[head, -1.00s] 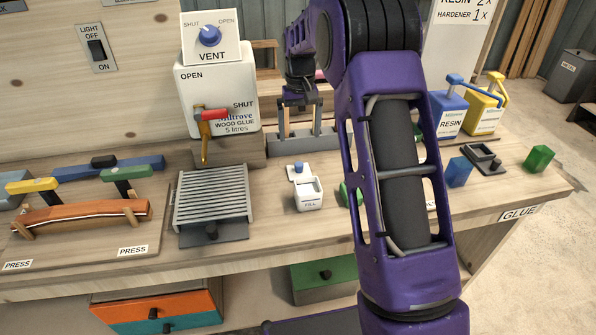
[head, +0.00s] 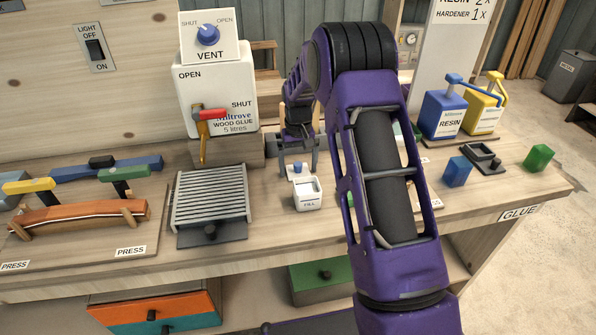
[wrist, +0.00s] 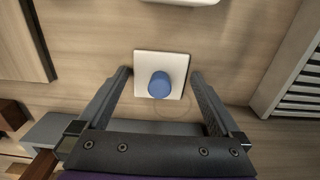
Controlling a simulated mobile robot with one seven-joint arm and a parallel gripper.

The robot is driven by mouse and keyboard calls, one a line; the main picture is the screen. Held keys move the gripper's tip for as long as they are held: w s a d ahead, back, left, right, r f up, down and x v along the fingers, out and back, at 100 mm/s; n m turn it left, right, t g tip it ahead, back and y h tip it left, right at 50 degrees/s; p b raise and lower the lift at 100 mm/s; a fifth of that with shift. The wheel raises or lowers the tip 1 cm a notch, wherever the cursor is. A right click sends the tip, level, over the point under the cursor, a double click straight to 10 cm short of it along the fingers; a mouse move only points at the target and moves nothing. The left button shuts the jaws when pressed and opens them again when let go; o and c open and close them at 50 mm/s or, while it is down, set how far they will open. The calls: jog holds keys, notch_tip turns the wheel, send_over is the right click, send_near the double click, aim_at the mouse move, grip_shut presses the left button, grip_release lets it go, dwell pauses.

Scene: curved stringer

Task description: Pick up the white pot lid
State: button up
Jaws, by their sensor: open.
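The white pot lid (head: 298,178) is a small square plate with a blue knob, lying on the bench just behind the white pot marked FILL (head: 308,195). In the wrist view the lid (wrist: 143,88) lies flat, its blue knob between my fingers. My gripper (wrist: 161,76) is open and points down, one finger on either side of the lid. In the head view my gripper (head: 298,165) is low, right at the lid. I cannot tell whether the fingers touch it. The pot's edge (wrist: 185,1) shows at the top of the wrist view.
A slatted grey rack (head: 211,196) stands left of the pot. The wood glue container (head: 216,95) with its red tap stands behind. Blue (head: 457,171) and green (head: 539,158) blocks and the resin pump (head: 445,115) are at the right.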

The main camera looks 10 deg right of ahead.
jog(key=c, duration=1.1)
jog(key=shift+r, duration=0.15)
